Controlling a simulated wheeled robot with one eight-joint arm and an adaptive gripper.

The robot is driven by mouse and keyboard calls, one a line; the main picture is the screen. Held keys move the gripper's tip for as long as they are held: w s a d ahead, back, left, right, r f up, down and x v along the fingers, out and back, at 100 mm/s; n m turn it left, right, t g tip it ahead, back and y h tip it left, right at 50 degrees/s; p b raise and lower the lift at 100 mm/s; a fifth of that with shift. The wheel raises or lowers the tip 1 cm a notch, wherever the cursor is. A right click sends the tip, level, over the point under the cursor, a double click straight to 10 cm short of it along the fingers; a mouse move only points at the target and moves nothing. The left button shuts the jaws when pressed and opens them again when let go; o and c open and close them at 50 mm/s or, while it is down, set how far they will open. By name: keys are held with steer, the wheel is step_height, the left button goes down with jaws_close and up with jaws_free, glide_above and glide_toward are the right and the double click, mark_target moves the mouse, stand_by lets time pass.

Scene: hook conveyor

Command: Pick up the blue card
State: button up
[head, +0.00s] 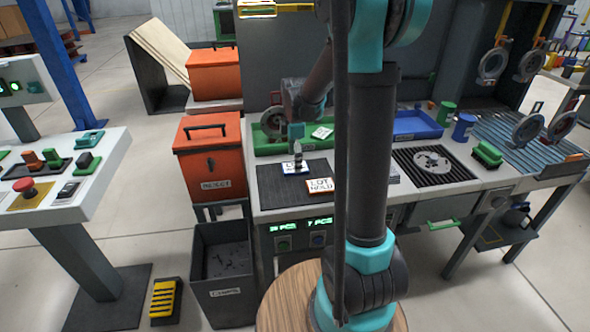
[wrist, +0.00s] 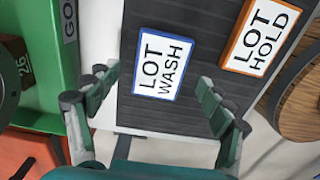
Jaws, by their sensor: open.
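The blue card (wrist: 162,65) is white with a blue border and reads LOT WASH. It lies flat on the dark ribbed mat (wrist: 195,25). It also shows in the head view (head: 294,168), partly hidden by my gripper (head: 297,153). In the wrist view my gripper (wrist: 158,85) is open, with one finger on each side of the card's near part. Nothing is held between the fingers. I cannot tell how high the fingertips are above the mat.
An orange-bordered LOT HOLD card (wrist: 260,37) lies to the right on the mat. Orange boxes (head: 208,150) stand left of the bench. A blue tray (head: 415,125) is to the right.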

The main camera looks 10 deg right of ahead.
steer(key=shift+f, duration=1.05)
steer(key=c, duration=1)
steer(key=shift+r, duration=0.1)
step_height(320, 180, up, 24)
steer(key=shift+f, duration=0.1)
steer(key=shift+c, duration=0.2)
